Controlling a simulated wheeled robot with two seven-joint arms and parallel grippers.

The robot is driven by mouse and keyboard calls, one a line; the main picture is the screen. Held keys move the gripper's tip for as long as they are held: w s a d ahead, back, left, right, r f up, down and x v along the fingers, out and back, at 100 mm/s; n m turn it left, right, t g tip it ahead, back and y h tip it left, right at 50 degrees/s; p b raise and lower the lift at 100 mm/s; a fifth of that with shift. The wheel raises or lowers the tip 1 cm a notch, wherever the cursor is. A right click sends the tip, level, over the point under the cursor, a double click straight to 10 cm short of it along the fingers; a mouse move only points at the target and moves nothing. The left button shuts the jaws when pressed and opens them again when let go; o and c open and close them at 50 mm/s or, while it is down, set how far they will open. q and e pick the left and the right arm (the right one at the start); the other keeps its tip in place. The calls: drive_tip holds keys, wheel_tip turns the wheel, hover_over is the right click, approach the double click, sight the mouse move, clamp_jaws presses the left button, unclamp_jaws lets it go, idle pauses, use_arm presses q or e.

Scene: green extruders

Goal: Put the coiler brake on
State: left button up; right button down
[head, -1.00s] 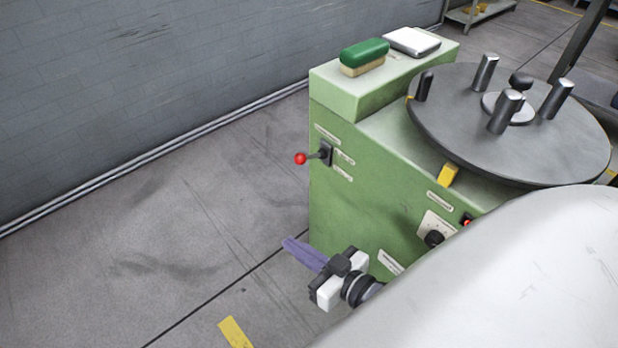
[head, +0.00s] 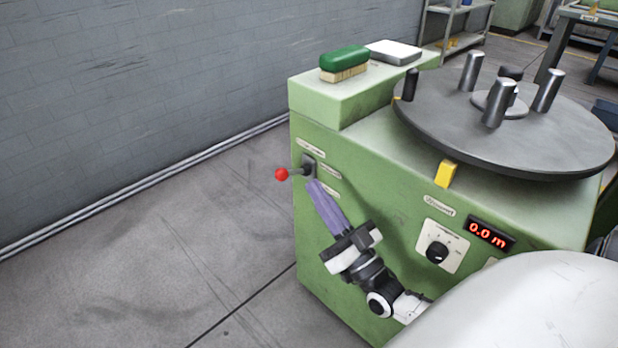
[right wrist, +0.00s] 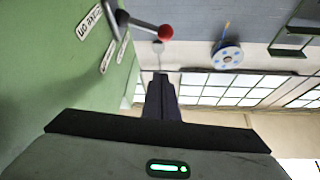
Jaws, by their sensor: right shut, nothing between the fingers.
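The coiler is a green cabinet (head: 385,215) with a dark round turntable (head: 505,125) on top. Its brake lever, with a red ball knob (head: 282,174), sticks out to the left from a dark plate (head: 308,166) on the cabinet's side. My right gripper (head: 315,187) is shut and empty, its purple fingers pointing up toward the lever, just below and right of the knob. In the right wrist view the red knob (right wrist: 165,32) and its lever lie beyond the fingertips (right wrist: 160,78), apart from them. My left gripper is not in view.
A green-topped brush (head: 345,62) and a white-topped box (head: 394,52) rest on the cabinet's raised ledge. A selector knob (head: 437,252) and a red "0.0 m" display (head: 490,234) are on the front. The floor left of the cabinet is clear.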

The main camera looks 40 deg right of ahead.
wheel_tip(320, 180, up, 4)
drive_tip(key=r+b, duration=0.1)
hover_over(293, 172)
drive_tip(key=s+a, duration=0.2)
drive_tip(key=s, duration=0.1)
wheel_tip(293, 172, down, 4)
drive_tip(key=shift+a+r+b, duration=0.15)
drive_tip(key=shift+r+b, duration=0.05)
drive_tip(key=shift+b, duration=0.55)
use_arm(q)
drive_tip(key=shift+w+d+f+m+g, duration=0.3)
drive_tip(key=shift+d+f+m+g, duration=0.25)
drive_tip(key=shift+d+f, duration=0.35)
use_arm(e)
drive_tip(key=shift+a+f, duration=0.15)
drive_tip(key=shift+f, duration=0.35)
